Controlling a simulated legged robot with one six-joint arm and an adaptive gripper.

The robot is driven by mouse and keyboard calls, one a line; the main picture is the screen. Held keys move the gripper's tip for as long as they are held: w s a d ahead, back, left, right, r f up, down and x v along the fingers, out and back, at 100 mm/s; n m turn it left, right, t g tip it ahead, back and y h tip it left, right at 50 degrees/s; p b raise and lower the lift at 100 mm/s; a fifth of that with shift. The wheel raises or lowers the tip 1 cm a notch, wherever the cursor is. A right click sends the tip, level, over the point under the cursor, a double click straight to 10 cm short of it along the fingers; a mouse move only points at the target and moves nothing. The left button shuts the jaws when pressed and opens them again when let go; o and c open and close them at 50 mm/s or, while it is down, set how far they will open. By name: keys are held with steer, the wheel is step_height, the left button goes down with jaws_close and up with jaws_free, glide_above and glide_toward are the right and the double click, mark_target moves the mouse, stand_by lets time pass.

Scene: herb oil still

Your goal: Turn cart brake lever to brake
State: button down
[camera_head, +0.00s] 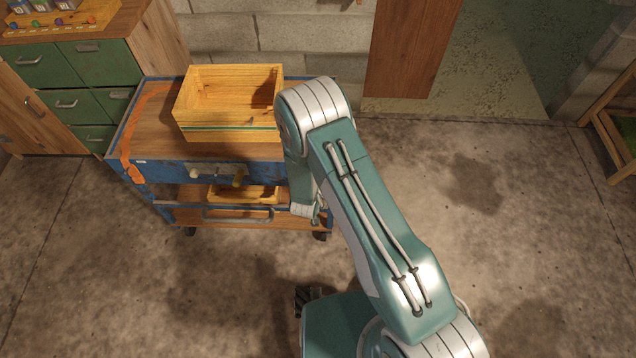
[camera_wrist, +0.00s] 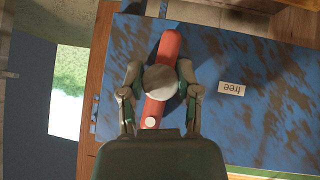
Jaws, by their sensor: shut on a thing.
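The cart (camera_head: 145,172) is blue with wooden shelves and stands left of my arm in the head view. In the wrist view its scuffed blue panel (camera_wrist: 265,85) fills most of the picture. The red brake lever (camera_wrist: 170,46) crosses my gripper from upper right to lower left, slightly tilted. My gripper (camera_wrist: 160,88) is shut on the lever, with a finger on each side. A pale round disc (camera_wrist: 160,80) covers the lever's middle. A white label reading "free" (camera_wrist: 231,88), upside down, is to the right of the lever. My arm hides the lever in the head view.
A yellow wooden crate (camera_head: 228,131) stands on the cart top, and a smaller wooden tray (camera_head: 243,194) is on a lower shelf. Green drawers (camera_head: 50,65) are at the far left. The concrete floor (camera_head: 520,230) at right is clear.

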steer(key=shift+s+f+n+h, duration=0.1)
steer(key=shift+n+h, duration=0.2)
steer(key=shift+h, duration=0.1)
stand_by(0.3)
steer(key=shift+c, duration=1.5)
jaws_free()
steer(key=shift+a, duration=0.15)
steer(key=v, duration=1.2)
steer(key=shift+a, duration=0.15)
